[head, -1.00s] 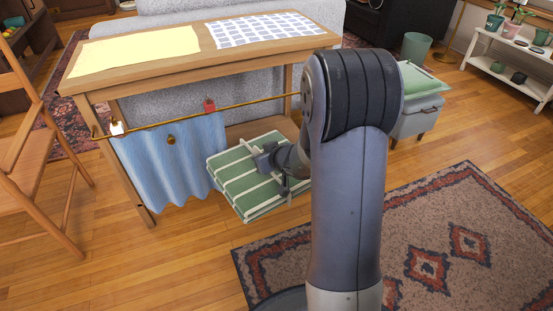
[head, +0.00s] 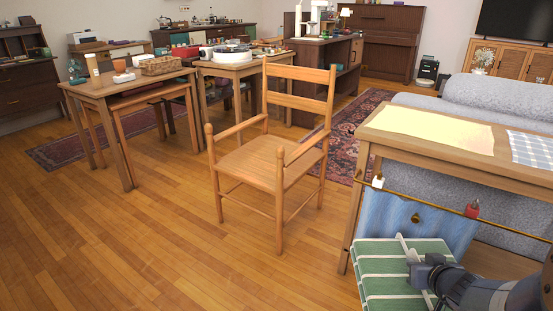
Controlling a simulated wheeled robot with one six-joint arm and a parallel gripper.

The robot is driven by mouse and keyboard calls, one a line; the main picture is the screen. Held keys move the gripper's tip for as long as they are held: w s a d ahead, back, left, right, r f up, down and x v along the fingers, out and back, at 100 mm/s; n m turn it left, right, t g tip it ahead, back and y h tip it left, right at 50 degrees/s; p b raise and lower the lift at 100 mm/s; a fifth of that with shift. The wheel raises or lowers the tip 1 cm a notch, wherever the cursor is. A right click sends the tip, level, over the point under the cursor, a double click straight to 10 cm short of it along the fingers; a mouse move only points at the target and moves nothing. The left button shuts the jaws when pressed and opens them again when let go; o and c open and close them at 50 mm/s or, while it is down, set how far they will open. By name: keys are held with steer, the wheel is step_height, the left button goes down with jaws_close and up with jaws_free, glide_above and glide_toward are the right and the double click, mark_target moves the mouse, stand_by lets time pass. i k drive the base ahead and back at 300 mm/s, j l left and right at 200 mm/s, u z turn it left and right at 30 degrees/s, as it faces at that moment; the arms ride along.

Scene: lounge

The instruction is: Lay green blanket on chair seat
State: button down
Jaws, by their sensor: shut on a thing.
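The green blanket (head: 385,268) with white stripes is folded flat, at the lower right of the head view. My gripper (head: 424,275) is shut on it and holds it in front of the blue cloth. My arm covers the blanket's right part, and the picture's bottom edge cuts off its near side. The wooden chair (head: 262,162) with armrests and a slatted back stands on the floor in the middle of the view. Its seat is bare. The blanket is to the right of the chair and apart from it.
A wooden table (head: 465,153) with a yellow sheet and a checked cloth stands close by at the right. A blue cloth (head: 405,215) hangs from a rail on its side. More tables (head: 140,88) stand behind the chair. The floor (head: 150,245) left of the chair is clear.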

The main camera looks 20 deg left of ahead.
mark_target(271, 157)
steer(key=i+j+u, duration=0.1)
steer(key=j+u, duration=0.2)
steer(key=u, duration=0.15)
steer(key=i+j+u, duration=0.15)
steer(key=j+u, duration=0.15)
steer(key=u, duration=0.15)
steer(key=i+j+u, duration=0.15)
steer(key=u, duration=0.3)
steer(key=i+j+u, duration=0.45)
steer(key=i+u, duration=0.4)
steer(key=i, duration=0.25)
steer(key=i+j+z, duration=0.1)
steer(key=i+z, duration=0.2)
steer(key=z, duration=0.15)
steer(key=i+j+z, duration=0.15)
steer(key=z, duration=0.3)
steer(key=i+j+z, duration=0.3)
steer(key=z, duration=0.15)
steer(key=i+j+z, duration=0.15)
steer(key=j+z, duration=0.15)
steer(key=z, duration=0.2)
steer(key=i+j+z, duration=0.1)
steer(key=j+z, duration=0.2)
steer(key=z, duration=0.2)
steer(key=j+z, duration=0.5)
steer(key=i+j+z, duration=0.25)
steer(key=i+u, duration=0.1)
steer(key=i, duration=0.95)
